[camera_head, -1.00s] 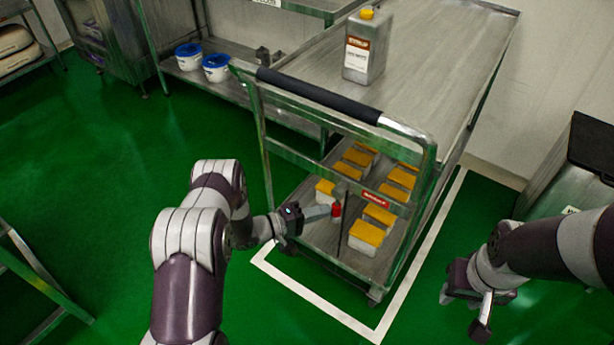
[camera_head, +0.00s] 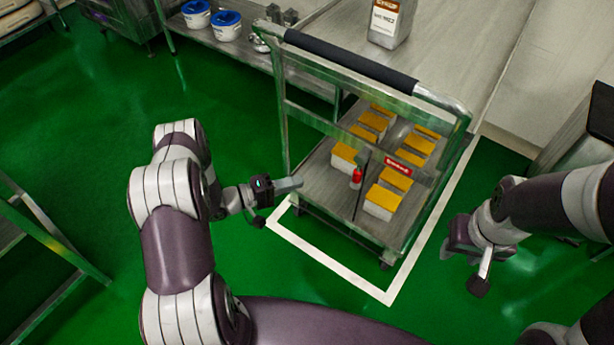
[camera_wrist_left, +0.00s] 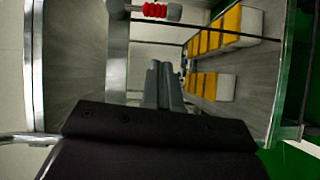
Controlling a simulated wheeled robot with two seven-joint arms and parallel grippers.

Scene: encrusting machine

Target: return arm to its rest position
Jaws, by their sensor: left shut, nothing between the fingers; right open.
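My left gripper (camera_head: 292,185) is at the left side of the metal cart (camera_head: 318,122), in front of its lower shelf. Its fingers are closed together and empty. They also show in the left wrist view (camera_wrist_left: 165,85), pointing toward the shelf with the boxes. My right gripper (camera_head: 463,268) is at the right, beyond the cart's near right corner, low in the head view over the green floor. Its fingers are apart with nothing between them.
Blue-lidded tubs (camera_head: 227,26) sit on a rack behind. A metal frame (camera_head: 40,228) is at left. Green floor lies open between.

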